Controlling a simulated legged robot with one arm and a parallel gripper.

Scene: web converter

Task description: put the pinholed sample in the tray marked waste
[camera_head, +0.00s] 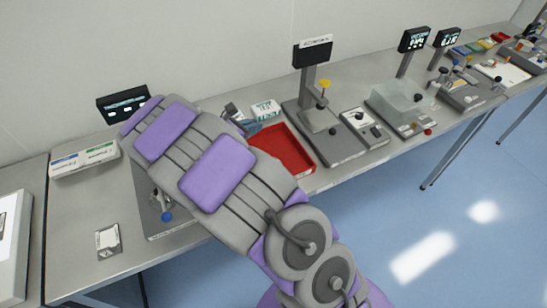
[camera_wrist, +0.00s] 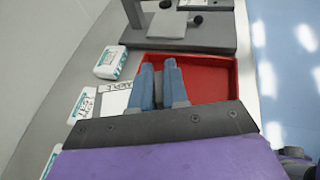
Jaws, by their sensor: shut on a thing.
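The red tray (camera_wrist: 212,70) lies below and beyond my gripper in the wrist view. It also shows in the head view (camera_head: 283,150), to the right of my arm. My gripper (camera_wrist: 160,66) is shut on a sample, with its two blue-grey fingers close together over the tray's left part. The held piece is mostly hidden between the fingers. A white sample card (camera_wrist: 114,101) with a dark printed header shows beside the left finger. Its right edge is hidden. Another sample card (camera_head: 108,240) lies on the bench at the left in the head view. No pinholes or waste marking can be made out.
A grey test stand (camera_head: 318,118) stands right beyond the red tray. A white box (camera_head: 265,109) sits behind the tray, and another white box (camera_head: 84,160) is at the left. More instruments fill the bench to the right. The bench's front edge is close to the tray.

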